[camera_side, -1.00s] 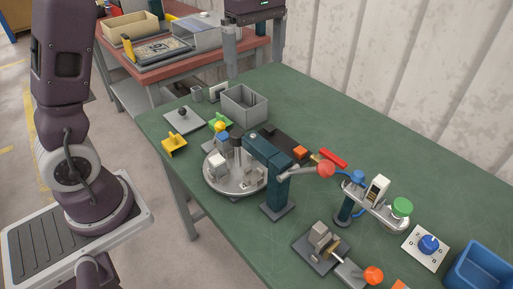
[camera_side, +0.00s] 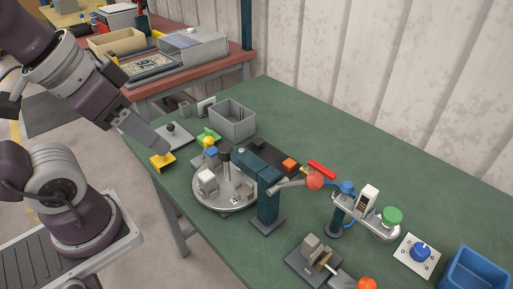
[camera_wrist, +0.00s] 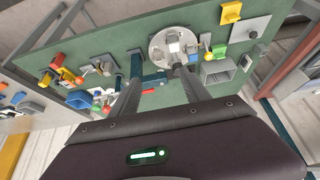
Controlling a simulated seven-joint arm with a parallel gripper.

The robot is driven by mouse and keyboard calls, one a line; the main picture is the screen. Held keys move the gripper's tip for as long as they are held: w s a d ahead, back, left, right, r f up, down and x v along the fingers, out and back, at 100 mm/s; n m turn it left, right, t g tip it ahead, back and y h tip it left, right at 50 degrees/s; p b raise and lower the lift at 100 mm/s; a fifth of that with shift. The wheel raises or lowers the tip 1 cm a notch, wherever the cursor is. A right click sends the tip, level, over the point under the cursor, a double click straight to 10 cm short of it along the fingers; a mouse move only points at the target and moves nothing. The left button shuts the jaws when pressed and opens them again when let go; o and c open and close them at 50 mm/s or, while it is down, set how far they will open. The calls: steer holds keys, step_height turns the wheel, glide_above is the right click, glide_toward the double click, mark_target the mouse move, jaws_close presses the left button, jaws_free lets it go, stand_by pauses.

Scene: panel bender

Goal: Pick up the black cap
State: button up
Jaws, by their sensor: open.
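Two dark pieces could be the black cap, and I cannot tell which it is. One is a small dark rounded piece (camera_side: 171,127) on a grey plate (camera_side: 183,138) at the table's far left. The other is a dark cylinder (camera_side: 224,155) at the back of the round turntable (camera_side: 220,203), beside the teal press (camera_side: 266,190). My gripper (camera_side: 161,149) is open and empty at the table's left end, above or close to the yellow bracket (camera_side: 162,162). In the wrist view its fingers (camera_wrist: 157,78) stand apart, with the turntable (camera_wrist: 160,52) beyond them.
A grey bin (camera_side: 232,120) stands behind the turntable. Blocks and fixtures crowd the turntable. A lever with a red ball (camera_side: 314,181), a lamp-like stand with a green knob (camera_side: 392,215) and a blue bin (camera_side: 478,268) are to the right. The green table is clear along the back.

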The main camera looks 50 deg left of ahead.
steer(key=w+r+n+g, duration=0.1)
steer(key=w+r+n, duration=0.15)
steer(key=w, duration=0.45)
steer(key=n+g, duration=0.5)
steer(key=n, duration=1.1)
glide_above(259, 141)
steer(key=shift+m, duration=0.25)
step_height(259, 141, down, 22)
steer(key=shift+f, duration=0.1)
step_height(259, 141, down, 7)
steer(key=shift+d+r, duration=0.1)
jaws_close()
